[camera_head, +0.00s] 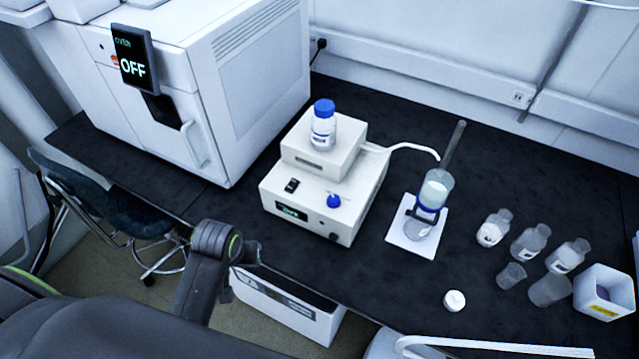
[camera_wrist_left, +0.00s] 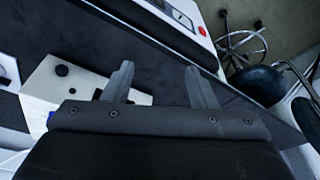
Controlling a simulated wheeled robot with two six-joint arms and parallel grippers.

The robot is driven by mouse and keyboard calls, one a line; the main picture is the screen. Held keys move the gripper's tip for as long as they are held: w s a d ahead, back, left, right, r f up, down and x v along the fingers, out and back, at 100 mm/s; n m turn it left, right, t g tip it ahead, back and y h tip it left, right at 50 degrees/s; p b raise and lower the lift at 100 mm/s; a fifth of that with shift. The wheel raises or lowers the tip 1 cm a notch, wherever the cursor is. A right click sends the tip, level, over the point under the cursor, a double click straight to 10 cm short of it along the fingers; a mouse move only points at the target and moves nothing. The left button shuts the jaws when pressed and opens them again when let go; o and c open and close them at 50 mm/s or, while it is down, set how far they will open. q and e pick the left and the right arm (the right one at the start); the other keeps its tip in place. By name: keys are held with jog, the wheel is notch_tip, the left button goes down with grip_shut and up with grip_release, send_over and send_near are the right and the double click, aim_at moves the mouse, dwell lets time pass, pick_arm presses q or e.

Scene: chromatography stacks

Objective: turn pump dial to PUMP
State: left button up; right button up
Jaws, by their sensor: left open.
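The pump (camera_head: 318,224), a cream-white box, stands on the black bench. Its blue dial (camera_head: 334,201) is on the sloped top, right of a black switch (camera_head: 291,186). A small dark display (camera_head: 291,212) and a black knob (camera_head: 335,236) are on the front; the dial's setting is too small to read. My left arm (camera_head: 215,245) reaches up to the bench edge, left of the pump and apart from it. In the left wrist view my left gripper (camera_wrist_left: 158,82) is open and empty. The white pump body (camera_wrist_left: 85,85) shows left of it there. My right gripper is not seen.
A blue-capped bottle (camera_head: 323,125) stands on the pump's upper box. A white oven (camera_head: 215,80) reading OFF is at the left. A glass column (camera_head: 436,185) stands on a white pad at the right, with several bottles beyond. A chair (camera_head: 105,205) is below left.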

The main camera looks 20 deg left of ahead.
pick_arm(q)
jog(key=w+d+r+n, duration=0.1)
jog(key=w+d+r, duration=0.15)
jog(key=w, duration=0.25)
jog(key=w+d+r+n+g+h, duration=0.1)
jog(key=w+d, duration=0.2)
jog(key=w, duration=0.3)
jog(key=w+d+r+n, duration=0.1)
jog(key=w+d+r, duration=0.1)
jog(key=w, duration=0.3)
notch_tip(320, 180, up, 10)
jog(key=n+g, duration=0.2)
jog(key=n, duration=0.1)
send_over(334, 198)
notch_tip(334, 198, down, 16)
jog(key=shift+r, duration=0.1)
jog(key=shift+a+f, duration=0.1)
jog(key=shift+f, duration=0.65)
jog(key=c, duration=1)
jog(key=shift+m, duration=0.3)
